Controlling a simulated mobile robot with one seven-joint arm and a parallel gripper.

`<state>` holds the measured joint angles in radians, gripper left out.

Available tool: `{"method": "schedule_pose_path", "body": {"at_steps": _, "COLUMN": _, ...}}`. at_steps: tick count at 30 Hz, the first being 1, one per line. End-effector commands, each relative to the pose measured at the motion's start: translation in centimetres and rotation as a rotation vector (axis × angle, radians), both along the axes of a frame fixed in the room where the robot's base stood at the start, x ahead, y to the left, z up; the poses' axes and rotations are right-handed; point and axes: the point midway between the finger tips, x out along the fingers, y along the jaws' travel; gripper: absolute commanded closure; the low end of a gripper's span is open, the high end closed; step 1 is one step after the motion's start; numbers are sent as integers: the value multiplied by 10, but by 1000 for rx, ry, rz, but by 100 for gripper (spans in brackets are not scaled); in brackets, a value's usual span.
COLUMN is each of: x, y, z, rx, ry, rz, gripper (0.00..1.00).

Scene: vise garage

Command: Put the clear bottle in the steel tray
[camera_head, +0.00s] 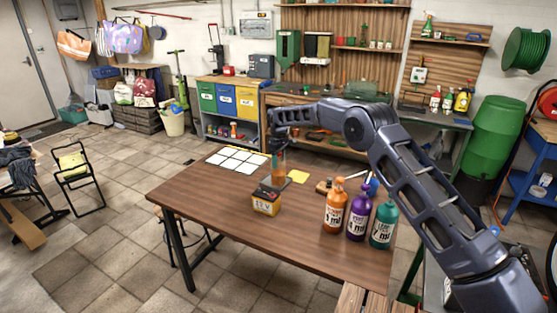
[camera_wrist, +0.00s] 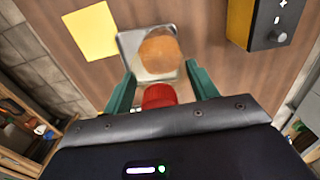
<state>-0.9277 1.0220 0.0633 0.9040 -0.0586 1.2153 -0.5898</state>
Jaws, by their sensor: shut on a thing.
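My gripper (camera_head: 278,150) is above the far part of the wooden table, pointing down. In the wrist view its green fingers (camera_wrist: 158,80) are shut on the clear bottle (camera_wrist: 160,52), either side of its red cap. The bottle has an amber-looking body and hangs below the fingers; it also shows in the head view (camera_head: 279,170). The steel tray (camera_wrist: 126,42) is directly beneath or behind the bottle, partly hidden by it.
A yellow-and-black battery box (camera_head: 266,202) stands just in front of the tray. A yellow note (camera_head: 298,176) lies beside it. Orange (camera_head: 336,208), purple (camera_head: 358,215) and teal (camera_head: 383,220) bottles stand at the table's right. The table's left front is clear.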

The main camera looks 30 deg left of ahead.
Motion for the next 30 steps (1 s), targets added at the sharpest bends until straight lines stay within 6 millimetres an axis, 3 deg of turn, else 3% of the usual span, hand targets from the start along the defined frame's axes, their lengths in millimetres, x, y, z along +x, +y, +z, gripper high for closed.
{"method": "schedule_pose_path", "body": {"at_steps": 8, "x": 0, "y": 0, "z": -5, "rx": 0, "ry": 0, "rz": 0, "gripper": 87}}
{"method": "schedule_pose_path", "body": {"at_steps": 9, "x": 0, "y": 0, "z": -5, "rx": 0, "ry": 0, "rz": 0, "gripper": 40}}
{"method": "schedule_pose_path", "body": {"at_steps": 12, "x": 0, "y": 0, "z": -5, "rx": 0, "ry": 0, "rz": 0, "gripper": 20}}
{"method": "schedule_pose_path", "body": {"at_steps": 23, "x": 0, "y": 0, "z": -2, "rx": 1, "ry": 0, "rz": 0, "gripper": 20}}
{"method": "schedule_pose_path", "body": {"at_steps": 30, "x": 1, "y": 1, "z": 30, "rx": 3, "ry": -1, "rz": 0, "gripper": 20}}
